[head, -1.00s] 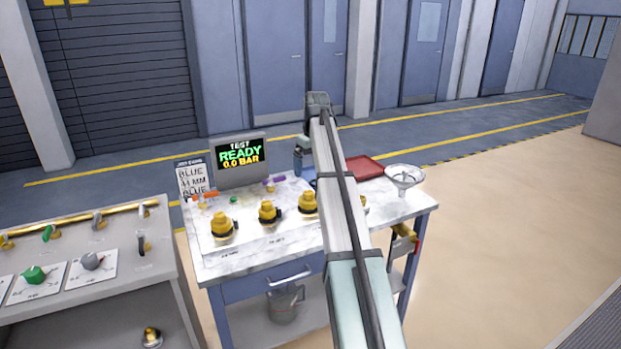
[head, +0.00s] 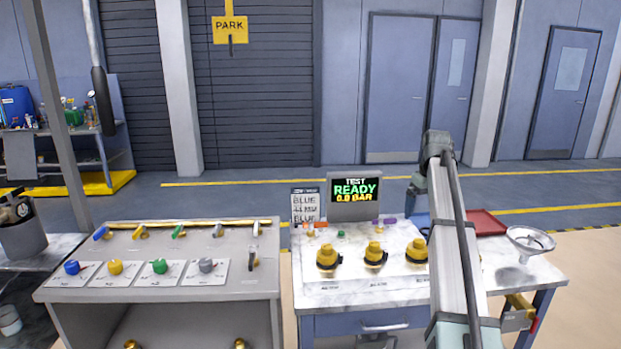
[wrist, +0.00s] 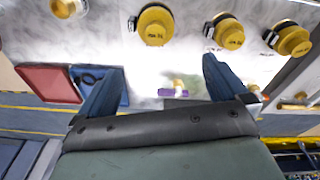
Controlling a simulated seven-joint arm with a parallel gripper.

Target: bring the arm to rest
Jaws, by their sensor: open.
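My gripper (wrist: 160,88) shows in the wrist view with its two dark blue fingers wide apart and nothing between them. It hangs above the marble-topped bench (wrist: 190,55). Yellow caps (wrist: 155,25) on the bench lie past the fingertips, and a purple-handled valve (wrist: 175,93) shows between the fingers. A yellow PARK sign (head: 230,30) hangs at the back, before the dark shutter.
A display (head: 354,190) reads TEST READY, 0.0 BAR. A red tray (head: 484,223) and a funnel (head: 530,240) are right of my arm. A grey console (head: 200,290) with coloured knobs and levers stands left. Open floor lies behind the bench.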

